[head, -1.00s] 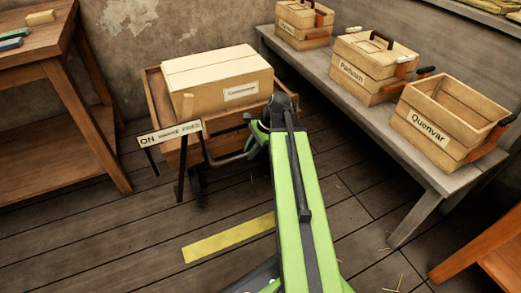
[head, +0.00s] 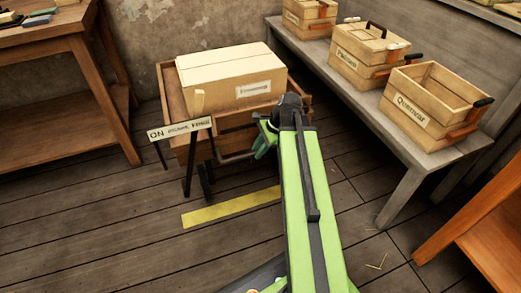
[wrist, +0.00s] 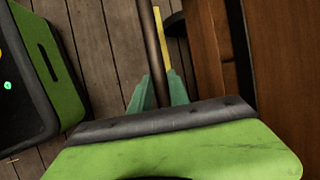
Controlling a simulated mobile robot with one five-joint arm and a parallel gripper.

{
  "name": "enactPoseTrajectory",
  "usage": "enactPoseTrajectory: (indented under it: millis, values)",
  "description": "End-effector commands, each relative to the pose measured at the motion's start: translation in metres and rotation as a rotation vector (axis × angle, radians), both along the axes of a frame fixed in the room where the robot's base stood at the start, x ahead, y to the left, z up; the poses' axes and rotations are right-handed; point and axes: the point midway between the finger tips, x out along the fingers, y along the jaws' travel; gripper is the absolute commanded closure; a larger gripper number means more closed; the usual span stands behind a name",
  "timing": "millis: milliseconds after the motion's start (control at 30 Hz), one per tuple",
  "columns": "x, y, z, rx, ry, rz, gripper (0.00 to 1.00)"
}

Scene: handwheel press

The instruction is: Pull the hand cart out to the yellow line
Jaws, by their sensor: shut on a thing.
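The hand cart (head: 180,118) is a brown wooden box cart standing by the back wall, with a pale labelled box (head: 222,78) in it. A dark bar handle (head: 236,156) sticks out at its front. My gripper (head: 262,140) is at the right end of this handle, partly hidden by my arm. In the wrist view, the green fingers of my gripper (wrist: 158,92) are shut on the dark handle bar (wrist: 152,50). The yellow line (head: 230,207) lies on the floor in front of the cart, its right end near my arm. The cart's wheels are a little behind the line.
A sign reading "ON" (head: 180,129) stands at the cart's front left. A grey bench (head: 410,180) with several wooden crates runs along the right. A wooden workbench (head: 60,50) stands at left. The floor at front left is clear.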

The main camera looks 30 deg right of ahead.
Motion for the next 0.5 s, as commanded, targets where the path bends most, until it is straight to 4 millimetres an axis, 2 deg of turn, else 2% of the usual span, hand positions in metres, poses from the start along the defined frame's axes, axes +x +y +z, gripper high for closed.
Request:
enactPoseTrajectory:
  millis: [267,300,433,500]
  values:
    - [-0.0015,-0.0002,0.0009,0.011,0.0,0.0,1.0]
    - [-0.0017,-0.0008,0.0009,0.01,-0.001,-0.001,0.73]
    - [-0.0018,-0.0028,0.0008,0.008,0.0,-0.004,0.57]
    - [-0.0018,-0.0035,0.0007,0.007,-0.001,-0.005,0.57]
